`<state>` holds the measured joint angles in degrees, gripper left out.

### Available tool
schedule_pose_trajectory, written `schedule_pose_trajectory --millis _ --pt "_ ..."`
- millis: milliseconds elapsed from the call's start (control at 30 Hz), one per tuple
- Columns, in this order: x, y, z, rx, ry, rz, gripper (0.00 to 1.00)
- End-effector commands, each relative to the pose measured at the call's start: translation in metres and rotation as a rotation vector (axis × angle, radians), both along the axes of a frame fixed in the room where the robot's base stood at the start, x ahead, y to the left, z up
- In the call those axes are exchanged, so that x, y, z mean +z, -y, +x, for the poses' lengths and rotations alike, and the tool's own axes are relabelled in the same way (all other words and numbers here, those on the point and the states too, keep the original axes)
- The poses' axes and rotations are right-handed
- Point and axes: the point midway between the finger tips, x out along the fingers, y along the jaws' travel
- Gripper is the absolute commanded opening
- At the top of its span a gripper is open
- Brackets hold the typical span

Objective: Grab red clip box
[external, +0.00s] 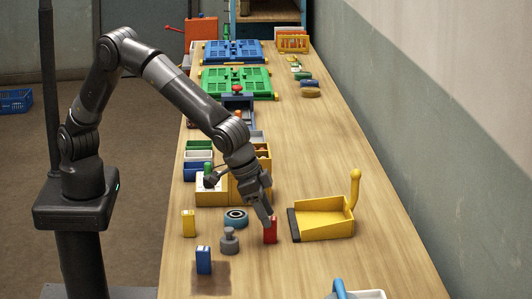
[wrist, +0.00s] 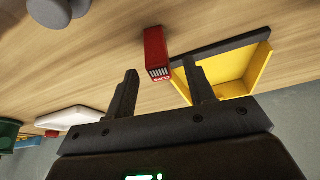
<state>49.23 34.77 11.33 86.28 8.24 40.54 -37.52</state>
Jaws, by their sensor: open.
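The red clip box (external: 270,230) stands upright on the wooden table, just left of the yellow dustpan. In the wrist view the red clip box (wrist: 155,50) shows its labelled end, beyond the fingertips and roughly between their lines. Whether a finger touches the box cannot be told.
A yellow dustpan (external: 325,222) with a dark edge lies close right of the box. A grey knobbed weight (external: 229,241), a blue-grey round tape (external: 236,218), a blue box (external: 203,260) and a yellow box (external: 188,223) stand to the left. The table's right side is mostly clear.

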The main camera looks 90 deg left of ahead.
Motion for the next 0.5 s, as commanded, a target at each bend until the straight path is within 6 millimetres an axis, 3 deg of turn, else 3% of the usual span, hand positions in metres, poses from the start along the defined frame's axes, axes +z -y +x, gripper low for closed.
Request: schedule_pose_trajectory --millis 300,500 --pt "-0.039 0.003 0.017 0.002 -0.001 0.000 0.49" --pt "-0.044 0.004 0.020 0.001 0.000 -0.002 0.49"
